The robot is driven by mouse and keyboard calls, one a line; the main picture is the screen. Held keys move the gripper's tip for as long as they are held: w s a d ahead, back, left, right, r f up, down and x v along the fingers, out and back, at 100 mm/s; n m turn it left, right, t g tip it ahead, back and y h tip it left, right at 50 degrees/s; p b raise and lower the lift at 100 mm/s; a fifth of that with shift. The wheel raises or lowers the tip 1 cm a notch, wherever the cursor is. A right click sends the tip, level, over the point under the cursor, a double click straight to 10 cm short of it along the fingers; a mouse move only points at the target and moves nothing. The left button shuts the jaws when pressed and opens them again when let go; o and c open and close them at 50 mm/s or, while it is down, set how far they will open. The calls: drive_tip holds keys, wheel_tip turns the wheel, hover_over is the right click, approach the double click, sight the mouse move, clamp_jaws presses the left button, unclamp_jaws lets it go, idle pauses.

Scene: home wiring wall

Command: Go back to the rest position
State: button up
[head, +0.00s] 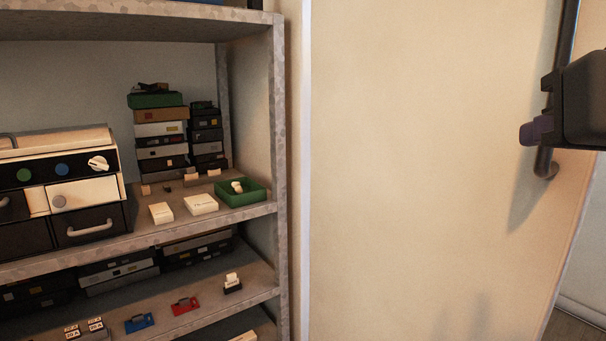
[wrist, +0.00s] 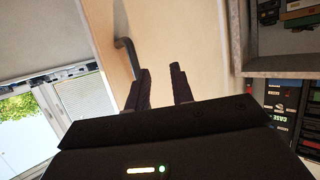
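My gripper (head: 531,132) shows at the right edge of the head view, in front of a cream door panel (head: 420,150) and close to its dark vertical bar handle (head: 567,30). Whether it touches the handle cannot be told from the head view. In the wrist view the two dark fingers of my gripper (wrist: 160,80) stand apart with nothing between them. The handle (wrist: 131,52) curves beside and beyond the left finger there, outside the gap. Part of my arm is out of the head view.
A metal shelf unit (head: 281,150) stands at the left. It holds a device with knobs and drawers (head: 70,185), stacked boxes (head: 160,130), a green tray (head: 240,194) and small coloured parts on the lower shelf. In the wrist view a window (wrist: 25,120) is at the left.

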drive_tip(key=w+a+f+n+g+y, duration=0.1)
drive_tip(key=w+a+f+g, duration=0.15)
drive_tip(key=f, duration=0.65)
drive_tip(key=w+a+f+g+y, duration=0.1)
drive_tip(key=w+f, duration=0.2)
drive_tip(key=f, duration=0.6)
drive_tip(key=s+a+f+g, duration=0.1)
drive_tip(key=f+g, duration=0.1)
drive_tip(key=f, duration=0.7)
drive_tip(key=s+a+f+n+g+p, duration=0.1)
drive_tip(key=s+a+f+g, duration=0.1)
drive_tip(key=f, duration=0.8)
drive_tip(key=shift+s+a+f+g+p, duration=0.15)
drive_tip(key=shift+a+g+p, duration=0.05)
drive_tip(key=shift+g+p, duration=0.15)
